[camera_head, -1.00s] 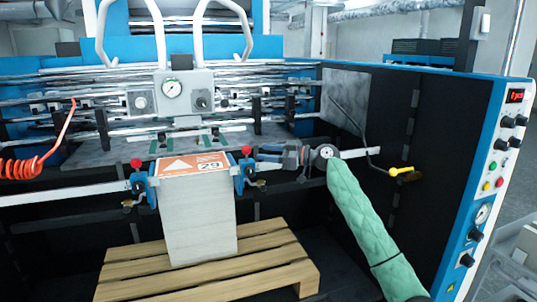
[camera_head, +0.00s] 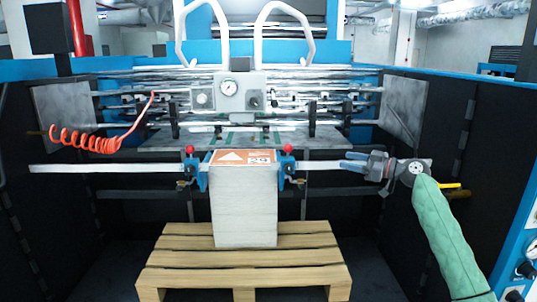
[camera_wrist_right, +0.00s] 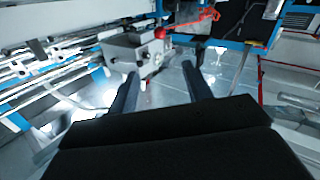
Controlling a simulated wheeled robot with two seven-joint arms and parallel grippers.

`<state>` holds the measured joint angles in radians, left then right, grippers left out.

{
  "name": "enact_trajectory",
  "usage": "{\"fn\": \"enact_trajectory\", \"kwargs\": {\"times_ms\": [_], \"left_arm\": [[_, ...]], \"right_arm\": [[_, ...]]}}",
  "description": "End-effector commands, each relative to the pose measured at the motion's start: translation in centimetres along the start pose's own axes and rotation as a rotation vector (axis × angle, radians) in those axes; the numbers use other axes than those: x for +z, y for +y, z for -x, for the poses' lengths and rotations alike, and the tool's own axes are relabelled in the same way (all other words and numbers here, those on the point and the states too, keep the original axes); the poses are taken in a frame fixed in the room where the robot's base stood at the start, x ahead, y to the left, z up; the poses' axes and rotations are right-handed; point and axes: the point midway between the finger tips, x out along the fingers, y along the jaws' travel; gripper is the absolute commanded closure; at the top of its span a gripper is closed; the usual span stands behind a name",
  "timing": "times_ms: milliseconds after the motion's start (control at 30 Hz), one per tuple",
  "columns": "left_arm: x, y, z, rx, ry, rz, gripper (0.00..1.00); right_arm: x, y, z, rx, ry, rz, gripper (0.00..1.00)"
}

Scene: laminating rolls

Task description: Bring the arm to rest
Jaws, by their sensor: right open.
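My right arm, in a green padded sleeve, enters the head view from the lower right. My right gripper (camera_head: 353,161) is open and empty, to the right of the stack, in front of the long metal bar (camera_head: 322,165). Its two dark fingers also show in the right wrist view (camera_wrist_right: 161,82), with nothing between them. The pale stack (camera_head: 244,205) stands upright on the wooden pallet (camera_head: 243,284), with an orange and white label sheet (camera_head: 240,157) on top. The gripper is apart from the stack. My left gripper is not in view.
Blue side clamps with red knobs (camera_head: 286,150) flank the stack top. A gauge box (camera_head: 228,93) sits above it. A coiled red hose (camera_head: 85,141) hangs at left. Dark machine walls stand on both sides, with a yellow-handled lever (camera_head: 450,185) by my right arm.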

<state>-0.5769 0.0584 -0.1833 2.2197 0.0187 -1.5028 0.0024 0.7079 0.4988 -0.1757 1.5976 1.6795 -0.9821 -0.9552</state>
Motion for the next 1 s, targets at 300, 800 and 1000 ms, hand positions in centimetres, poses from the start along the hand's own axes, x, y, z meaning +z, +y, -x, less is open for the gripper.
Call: {"fn": "enact_trajectory", "kwargs": {"times_ms": [300, 800, 1000], "left_arm": [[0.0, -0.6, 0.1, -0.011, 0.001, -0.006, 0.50], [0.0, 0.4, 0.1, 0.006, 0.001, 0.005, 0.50], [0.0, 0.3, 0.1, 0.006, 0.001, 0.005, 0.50]], "right_arm": [[0.8, -0.4, 0.0, -0.019, -0.041, -0.151, 0.50], [3.5, -1.0, 0.8, 0.120, -0.351, -0.238, 0.50], [3.5, -2.0, 1.1, 0.283, -0.498, -0.219, 0.50]]}}
